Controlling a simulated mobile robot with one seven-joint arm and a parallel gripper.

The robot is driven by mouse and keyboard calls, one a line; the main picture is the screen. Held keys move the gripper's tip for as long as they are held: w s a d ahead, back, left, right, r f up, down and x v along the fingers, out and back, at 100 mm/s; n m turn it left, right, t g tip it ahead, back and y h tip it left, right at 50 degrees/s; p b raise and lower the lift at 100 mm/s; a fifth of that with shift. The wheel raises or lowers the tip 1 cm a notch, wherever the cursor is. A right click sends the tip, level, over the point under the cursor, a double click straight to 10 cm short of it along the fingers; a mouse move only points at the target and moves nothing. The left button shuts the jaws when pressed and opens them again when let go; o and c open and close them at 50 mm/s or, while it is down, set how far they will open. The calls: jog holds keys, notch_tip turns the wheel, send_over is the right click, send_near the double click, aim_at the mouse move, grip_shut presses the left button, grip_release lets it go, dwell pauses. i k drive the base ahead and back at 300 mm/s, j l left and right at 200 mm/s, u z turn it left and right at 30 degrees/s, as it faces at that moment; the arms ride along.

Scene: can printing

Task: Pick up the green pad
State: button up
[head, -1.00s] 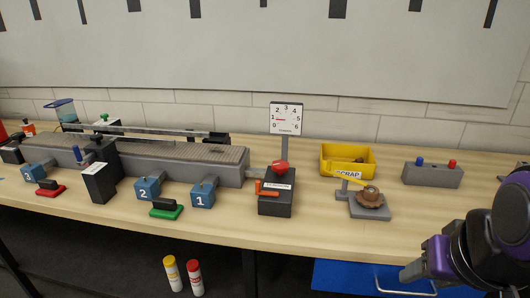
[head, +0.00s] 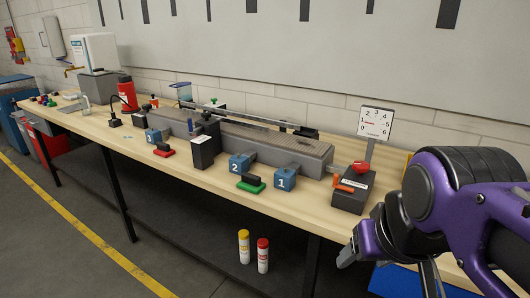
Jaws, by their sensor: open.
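The green pad (head: 251,187) lies on the bench near its front edge, with a black block-shaped handle (head: 251,179) on top. It sits just in front of the blue block marked 2 (head: 241,163) and left of the blue block marked 1 (head: 285,179). My purple and black arm fills the lower right. My gripper (head: 392,268) is at the lower right, in front of the bench edge and well right of the pad. One finger shows at its left and another part points down; nothing is seen between them.
A red pad (head: 164,153) lies farther left. A grey conveyor (head: 270,146) runs behind the pads. A black box with a red knob (head: 353,190) and a dial gauge (head: 376,122) stand to the right. Floor at left is clear.

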aim_at(251, 183)
jog(key=i+j+z, duration=0.25)
jog(key=j, duration=0.35)
jog(key=i+j+z, duration=0.25)
jog(key=i+j, duration=0.15)
jog(key=j, duration=0.25)
jog(key=i+j+z, duration=0.15)
jog(key=j, duration=0.15)
jog(key=j+z, duration=0.15)
jog(key=j, duration=0.2)
jog(key=i, duration=0.05)
